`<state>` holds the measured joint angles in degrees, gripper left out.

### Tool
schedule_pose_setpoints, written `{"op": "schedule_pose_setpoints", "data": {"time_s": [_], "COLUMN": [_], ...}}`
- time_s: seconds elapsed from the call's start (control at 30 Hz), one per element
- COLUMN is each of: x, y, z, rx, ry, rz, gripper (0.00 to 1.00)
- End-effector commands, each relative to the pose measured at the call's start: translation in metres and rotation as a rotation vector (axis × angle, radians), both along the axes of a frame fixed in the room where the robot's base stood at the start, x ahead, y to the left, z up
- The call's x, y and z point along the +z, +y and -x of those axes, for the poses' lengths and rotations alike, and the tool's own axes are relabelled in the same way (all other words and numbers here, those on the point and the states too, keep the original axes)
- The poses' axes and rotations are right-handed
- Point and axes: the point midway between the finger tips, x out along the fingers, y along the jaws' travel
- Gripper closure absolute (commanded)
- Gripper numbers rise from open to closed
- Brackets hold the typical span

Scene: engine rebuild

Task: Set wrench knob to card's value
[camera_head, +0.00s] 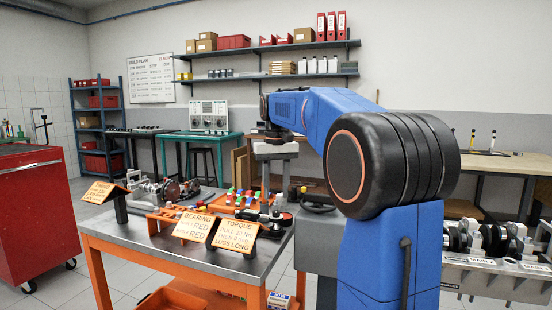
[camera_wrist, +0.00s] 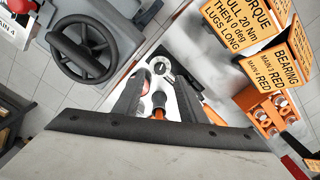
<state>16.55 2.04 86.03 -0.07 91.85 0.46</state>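The orange torque card (camera_head: 235,237) stands at the front right of the orange-legged table. In the wrist view the torque card (camera_wrist: 243,28) reads "20 Nm", "then 0 deg", "lugs long"; its top line is partly cut off. A wrench with a round metal head (camera_wrist: 161,66) and an orange-and-black part lies beyond and between my fingers in the wrist view. Its knob and setting cannot be made out. My gripper (camera_wrist: 160,78) is open, its two dark fingers apart, pointing down at the table. I see no contact with the wrench. In the head view the fingers are hard to make out.
A bearing card (camera_head: 194,226) stands left of the torque card, and another orange card (camera_head: 103,192) stands further left. A black handwheel (camera_wrist: 85,47) is at upper left in the wrist view. An orange rack of parts (camera_wrist: 271,110) is at right. A red cabinet (camera_head: 38,215) stands left.

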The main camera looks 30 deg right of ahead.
Motion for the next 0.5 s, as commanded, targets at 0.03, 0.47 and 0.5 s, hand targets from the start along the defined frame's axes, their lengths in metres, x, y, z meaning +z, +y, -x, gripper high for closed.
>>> {"op": "schedule_pose_setpoints", "data": {"time_s": [0.03, 0.47, 0.5], "x": [0.011, 0.092, 0.097], "y": [0.000, 0.000, 0.000], "z": [-0.001, 0.000, -0.001], "rx": [0.000, 0.000, 0.000], "ry": [-0.002, -0.001, -0.001], "rz": [0.001, 0.000, 0.000], "gripper": [0.62, 0.62, 0.62]}}
